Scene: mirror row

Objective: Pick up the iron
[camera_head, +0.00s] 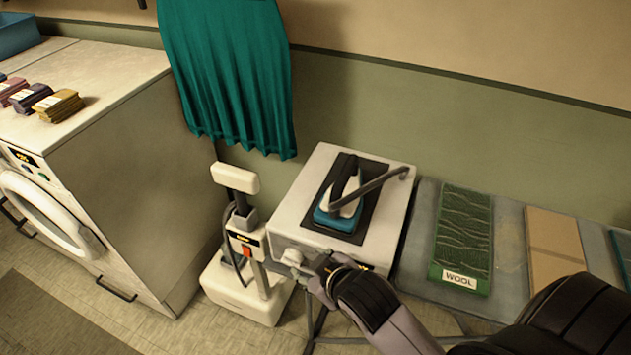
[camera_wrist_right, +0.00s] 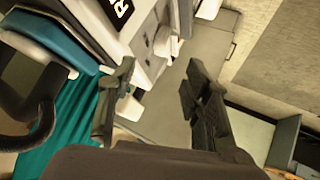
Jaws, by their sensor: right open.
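The iron (camera_head: 346,208) has a teal and white body and a dark handle. In the head view it rests on a dark pad on top of a white box-shaped station (camera_head: 300,210). In the right wrist view the iron (camera_wrist_right: 45,42) is at the upper left, partly cut off. My right gripper (camera_head: 318,280) is in front of the station's front face, lower than the iron and nearer to me. In the wrist view its fingers (camera_wrist_right: 157,85) are spread with nothing between them. My left gripper is not in view.
A teal cloth (camera_head: 235,75) hangs on the wall behind. A white upright appliance (camera_head: 250,290) stands left of the station, beside a washing machine (camera_head: 120,170). A green mat labelled WOOL (camera_head: 464,235) and a tan mat (camera_head: 555,240) lie on the grey surface at right.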

